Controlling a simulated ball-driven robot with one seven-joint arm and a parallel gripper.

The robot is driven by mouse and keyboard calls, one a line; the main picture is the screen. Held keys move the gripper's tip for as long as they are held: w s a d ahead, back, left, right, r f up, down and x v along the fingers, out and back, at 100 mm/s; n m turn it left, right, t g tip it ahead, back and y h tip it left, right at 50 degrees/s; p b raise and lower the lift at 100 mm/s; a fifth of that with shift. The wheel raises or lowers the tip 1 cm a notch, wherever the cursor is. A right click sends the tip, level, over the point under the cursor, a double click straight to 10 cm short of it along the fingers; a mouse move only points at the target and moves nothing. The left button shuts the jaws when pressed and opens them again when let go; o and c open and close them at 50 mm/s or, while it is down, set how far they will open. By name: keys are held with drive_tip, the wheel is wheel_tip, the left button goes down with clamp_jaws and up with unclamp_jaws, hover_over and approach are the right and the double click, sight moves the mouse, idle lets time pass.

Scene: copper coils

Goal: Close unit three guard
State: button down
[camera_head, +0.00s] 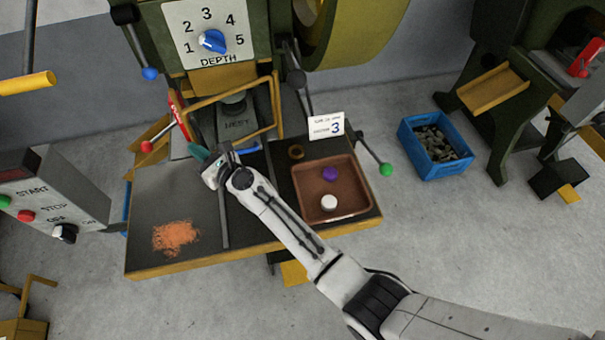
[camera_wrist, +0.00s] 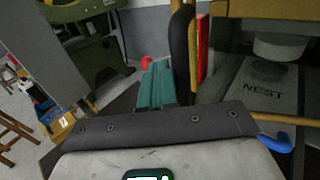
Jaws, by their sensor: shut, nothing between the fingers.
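The press nearest me has a yellow guard frame (camera_head: 228,88) around the front of its work bay, also in the wrist view (camera_wrist: 265,14). A grey block marked NEST (camera_head: 237,122) shows through it. I cannot tell whether the guard is fully open or partly shut. My gripper (camera_head: 197,152) is shut and empty, just left of and in front of the frame's lower left side. In the wrist view its teal fingers (camera_wrist: 158,84) point toward a black upright grip (camera_wrist: 181,55) beside a red panel (camera_wrist: 203,48). Contact cannot be told.
A depth dial (camera_head: 212,41) sits above. Copper shavings (camera_head: 175,237) lie at left. Levers with red (camera_head: 146,146) and green (camera_head: 386,169) knobs stick out.

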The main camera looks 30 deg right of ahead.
drive_tip(key=w+b, duration=0.2)
drive_tip(key=w, duration=0.4)
drive_tip(key=shift+w+a+b, duration=0.3)
drive_tip(key=shift+a+b, duration=0.05)
drive_tip(key=shift+b, duration=0.05)
drive_tip(key=shift+f, duration=0.1)
